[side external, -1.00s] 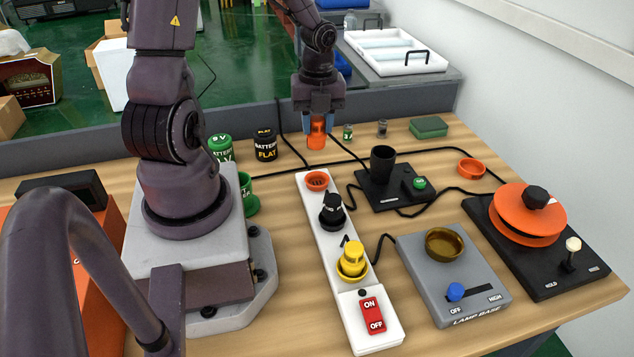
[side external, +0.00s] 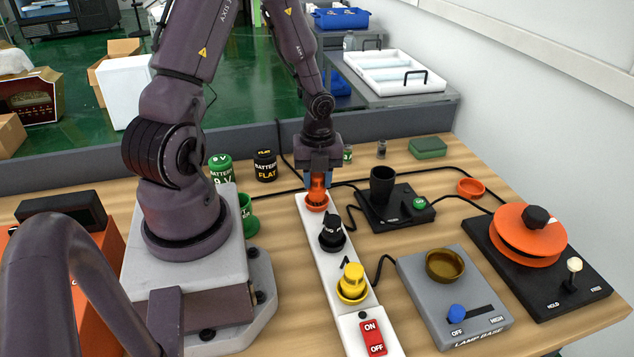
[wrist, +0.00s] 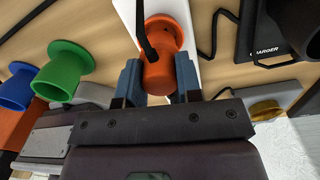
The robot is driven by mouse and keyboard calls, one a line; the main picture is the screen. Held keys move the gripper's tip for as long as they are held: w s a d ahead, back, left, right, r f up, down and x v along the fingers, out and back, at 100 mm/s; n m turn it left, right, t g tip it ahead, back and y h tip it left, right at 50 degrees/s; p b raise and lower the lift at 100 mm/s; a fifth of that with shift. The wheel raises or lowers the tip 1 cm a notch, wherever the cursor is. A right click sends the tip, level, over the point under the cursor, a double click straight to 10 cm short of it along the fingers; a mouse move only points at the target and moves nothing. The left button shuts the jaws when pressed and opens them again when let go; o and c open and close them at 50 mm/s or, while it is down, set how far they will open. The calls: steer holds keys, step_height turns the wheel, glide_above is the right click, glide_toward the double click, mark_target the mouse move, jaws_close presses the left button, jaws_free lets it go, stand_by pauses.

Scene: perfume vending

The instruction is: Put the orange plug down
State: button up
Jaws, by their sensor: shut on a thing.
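The orange plug (side external: 317,184) is between the blue fingers of my gripper (side external: 318,178). My gripper is shut on it, pointing down over the far end of the white power strip (side external: 335,260). The plug is at the strip's orange socket (side external: 317,203); whether it is fully seated I cannot tell. In the wrist view the orange plug (wrist: 159,70) sits between both fingertips, with a black cord across it. The black plug (side external: 331,228) and the yellow plug (side external: 352,277) stand in the strip's other sockets.
A black charger (side external: 408,219) with a dark cup lies right of the strip. A grey lamp base (side external: 470,300) and an orange reel on a black base (side external: 540,255) are further right. Batteries (side external: 264,166) stand at the back left. Black cables cross the table.

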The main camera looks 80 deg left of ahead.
steer(key=shift+f, duration=0.65)
steer(key=shift+f, duration=0.2)
steer(key=o, duration=1)
steer(key=shift+r, duration=0.1)
